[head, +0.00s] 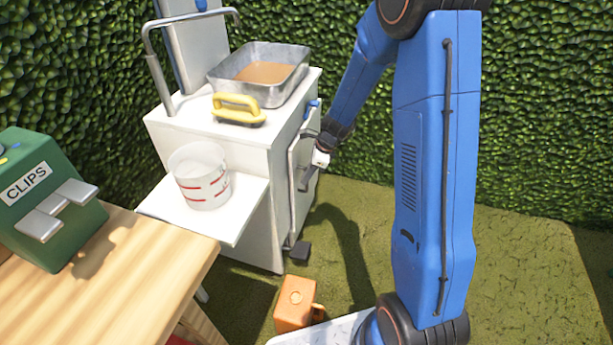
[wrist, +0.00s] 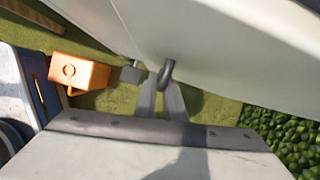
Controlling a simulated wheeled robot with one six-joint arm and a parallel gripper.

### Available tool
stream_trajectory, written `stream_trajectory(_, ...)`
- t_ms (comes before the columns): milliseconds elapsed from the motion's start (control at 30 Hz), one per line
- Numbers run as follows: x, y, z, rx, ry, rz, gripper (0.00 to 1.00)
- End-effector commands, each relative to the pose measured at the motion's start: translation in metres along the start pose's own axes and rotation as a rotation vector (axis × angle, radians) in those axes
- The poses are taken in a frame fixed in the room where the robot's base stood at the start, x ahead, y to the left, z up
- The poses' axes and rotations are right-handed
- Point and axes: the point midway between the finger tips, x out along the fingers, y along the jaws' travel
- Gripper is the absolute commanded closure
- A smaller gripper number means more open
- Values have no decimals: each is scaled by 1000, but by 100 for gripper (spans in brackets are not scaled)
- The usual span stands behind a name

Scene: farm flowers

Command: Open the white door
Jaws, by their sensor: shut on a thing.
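The white door (head: 296,190) is on the right side of a white cabinet (head: 258,200); its pale face also fills the top of the wrist view (wrist: 220,45). I cannot tell whether it stands slightly ajar. A dark grey handle (wrist: 167,72) sticks out from the door. My gripper (head: 307,178) reaches the door from the right. In the wrist view its two grey fingers (wrist: 163,97) are shut on the handle. The finger tips are partly hidden behind the handle and in the door's shadow.
A metal tray (head: 290,85), a yellow handle (head: 238,108) and a measuring cup (head: 203,185) rest on the cabinet and its side shelf. A green clips box (head: 45,200) sits on a wooden table (head: 130,285). Hedges enclose the back; grass at right is open.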

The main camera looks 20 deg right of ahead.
Motion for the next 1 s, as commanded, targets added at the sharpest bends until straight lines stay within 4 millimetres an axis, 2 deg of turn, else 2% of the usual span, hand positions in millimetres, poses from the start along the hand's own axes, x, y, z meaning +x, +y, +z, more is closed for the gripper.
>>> stream_trajectory(167,-3,0,-7,-21,0,9,100)
stream_trajectory(367,-14,-1,-32,-98,0,41,100)
stream_trajectory(700,-45,-18,-108,-353,0,147,100)
stream_trajectory(1000,-74,-57,-178,-619,1,257,100)
